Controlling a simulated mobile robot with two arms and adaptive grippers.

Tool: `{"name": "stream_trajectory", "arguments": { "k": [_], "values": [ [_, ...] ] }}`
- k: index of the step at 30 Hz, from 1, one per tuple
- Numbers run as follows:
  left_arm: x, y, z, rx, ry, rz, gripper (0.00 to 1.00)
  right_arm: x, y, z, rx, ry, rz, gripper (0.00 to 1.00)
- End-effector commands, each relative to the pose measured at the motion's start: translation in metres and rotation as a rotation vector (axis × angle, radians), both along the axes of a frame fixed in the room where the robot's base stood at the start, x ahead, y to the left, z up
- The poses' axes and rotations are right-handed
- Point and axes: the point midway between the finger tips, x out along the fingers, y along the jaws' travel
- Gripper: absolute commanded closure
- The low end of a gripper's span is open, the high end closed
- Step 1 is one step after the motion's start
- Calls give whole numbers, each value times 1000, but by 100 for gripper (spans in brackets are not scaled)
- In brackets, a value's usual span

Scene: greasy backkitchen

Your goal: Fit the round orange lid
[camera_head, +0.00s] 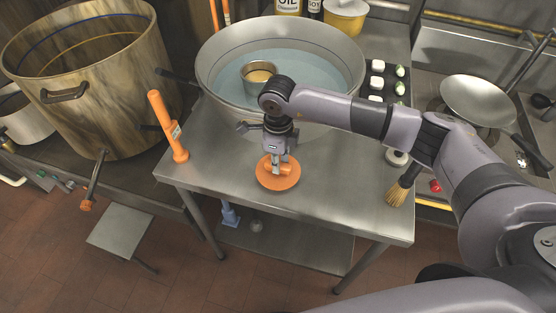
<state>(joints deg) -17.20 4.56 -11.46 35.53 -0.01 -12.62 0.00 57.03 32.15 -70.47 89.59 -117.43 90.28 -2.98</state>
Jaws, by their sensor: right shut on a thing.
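The round orange lid (265,182) is at the front middle of the steel table, with an orange grip on its top. My right gripper (282,164) comes down over it and is shut on that grip. The lid looks level; whether it touches the table or hangs just above it I cannot tell. A small round metal pot (247,79) with an open top stands in the large basin behind the gripper. My left gripper is not in view.
The large metal basin (222,50) fills the table's back. An orange upright tool (168,128) stands at the table's left edge. A dark tray (372,67) with pale and green pieces and a brush (398,194) are at the right. The table's (338,198) front right is clear.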

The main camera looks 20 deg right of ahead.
Motion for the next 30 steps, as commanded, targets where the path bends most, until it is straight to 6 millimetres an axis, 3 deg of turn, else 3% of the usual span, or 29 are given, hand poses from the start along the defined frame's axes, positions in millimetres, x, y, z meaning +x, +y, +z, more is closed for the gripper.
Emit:
{"name": "stream_trajectory", "arguments": {
  "k": [30],
  "values": [
    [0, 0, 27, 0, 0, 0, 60, 0, 0, 60, 1, -1, 0, 100]
  ]
}}
